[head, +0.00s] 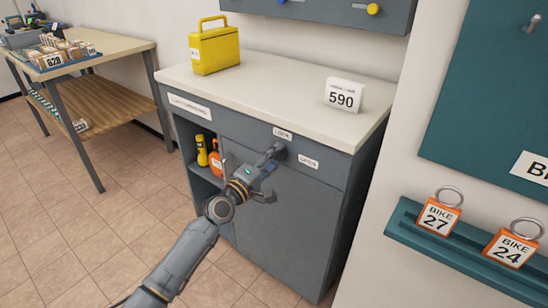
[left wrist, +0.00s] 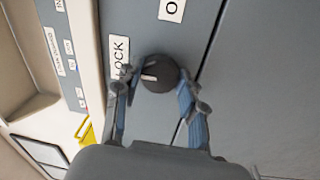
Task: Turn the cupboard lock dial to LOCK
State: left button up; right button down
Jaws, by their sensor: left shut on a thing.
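The lock dial (left wrist: 158,74) is a round dark knob with a white mark, on the grey cupboard (head: 279,205). In the left wrist view the mark lies on the dial's left side, toward the LOCK label (left wrist: 120,54). The OPEN label (left wrist: 172,9) is partly cut off at the top of that view. In the head view, LOCK (head: 282,134) is above the dial and OPEN (head: 308,163) to its right. My left gripper (head: 274,155) is shut on the dial, a finger on each side, also in the left wrist view (left wrist: 156,80). My right gripper is out of view.
A yellow case (head: 214,48) and a white 590 sign (head: 344,94) stand on the cupboard top. Yellow and orange bottles stand in the open shelf left of the door. A teal ledge (head: 440,247) with orange bike tags is at the right. The floor at left is clear.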

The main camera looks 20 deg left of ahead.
pick_arm(q)
jog(key=o, duration=1.1)
jog(key=v, duration=1.2)
jog(key=shift+f, duration=0.1)
